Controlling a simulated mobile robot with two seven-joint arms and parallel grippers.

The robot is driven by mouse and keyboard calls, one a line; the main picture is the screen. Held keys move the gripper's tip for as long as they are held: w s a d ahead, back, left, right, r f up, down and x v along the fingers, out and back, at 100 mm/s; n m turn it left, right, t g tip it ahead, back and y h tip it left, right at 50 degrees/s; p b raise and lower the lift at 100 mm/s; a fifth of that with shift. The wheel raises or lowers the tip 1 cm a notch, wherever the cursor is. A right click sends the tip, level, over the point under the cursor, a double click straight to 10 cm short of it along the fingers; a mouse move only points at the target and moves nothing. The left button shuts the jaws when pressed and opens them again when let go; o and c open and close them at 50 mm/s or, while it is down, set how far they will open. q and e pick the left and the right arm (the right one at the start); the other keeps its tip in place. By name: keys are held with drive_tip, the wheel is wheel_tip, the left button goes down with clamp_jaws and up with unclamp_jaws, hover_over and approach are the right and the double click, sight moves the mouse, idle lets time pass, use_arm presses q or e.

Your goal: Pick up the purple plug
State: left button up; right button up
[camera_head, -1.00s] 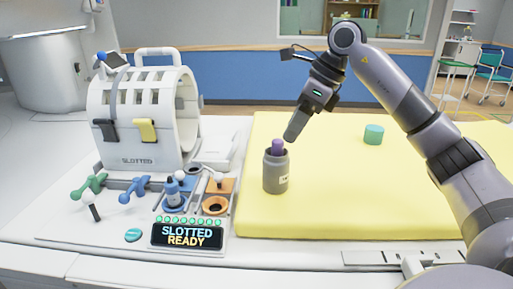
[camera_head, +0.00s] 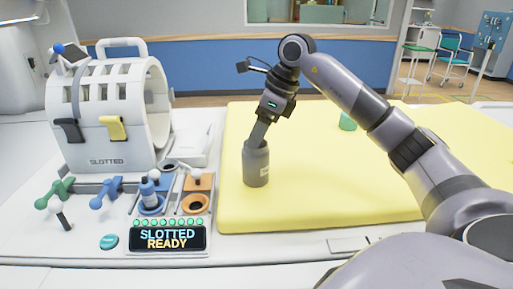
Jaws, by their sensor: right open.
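The purple plug does not show now; my gripper's fingers cover the mouth of the grey bottle (camera_head: 256,168), where the plug stood a second ago. The bottle stands upright on the left part of the yellow pad (camera_head: 330,190). My right gripper (camera_head: 258,139) points down with its fingertips at the bottle's mouth. It is open, and the frame does not show whether the fingers touch the plug. My left gripper is not in view.
A white slotted drum device (camera_head: 118,140) stands at the left, with green and blue levers and a "SLOTTED READY" display (camera_head: 167,239) in front. A teal cylinder (camera_head: 347,122) is on the pad, partly behind my arm. The pad's front is clear.

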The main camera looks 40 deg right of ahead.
clamp_jaws()
drive_tip(key=shift+r, duration=0.2)
wheel_tip(320, 180, up, 20)
drive_tip(key=p, duration=0.5)
drive_tip(key=shift+f, duration=0.15)
